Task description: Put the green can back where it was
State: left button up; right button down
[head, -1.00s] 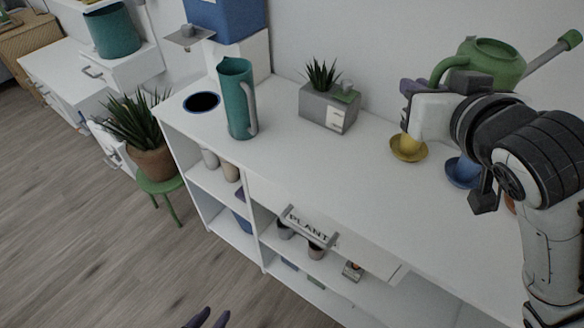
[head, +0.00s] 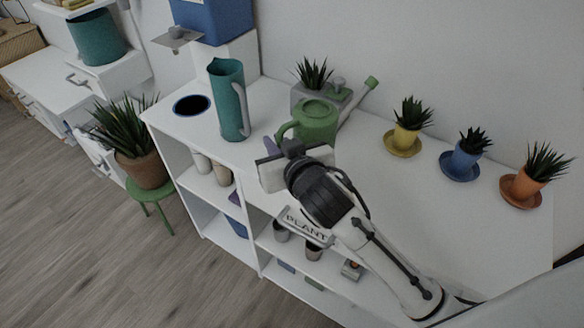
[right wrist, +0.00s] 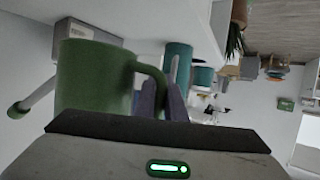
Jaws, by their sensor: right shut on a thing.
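The green watering can (head: 318,122) has a loop handle on its left and a long spout pointing up to the right. It is over the white desk top, in front of a grey box planter (head: 304,97), which it partly hides. I cannot tell whether its base touches the desk. My right gripper (head: 273,147) is shut on the can's handle; its fingers are mostly hidden behind my wrist. The right wrist view shows the can (right wrist: 97,78) upright, with purple fingers (right wrist: 163,98) at its handle. My left gripper is not in view.
A teal pitcher (head: 229,100) and a dark round hole (head: 192,105) are to the left. Potted plants in yellow (head: 406,138), blue (head: 466,160) and orange (head: 526,188) pots stand on saucers at the right. The desk between the can and the yellow pot is clear.

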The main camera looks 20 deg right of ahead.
notch_tip(320, 180, down, 7)
jog(key=shift+r+b, duration=0.1)
jog(key=shift+b, duration=0.35)
jog(key=shift+f, duration=0.25)
jog(key=c, duration=1.8)
grip_release()
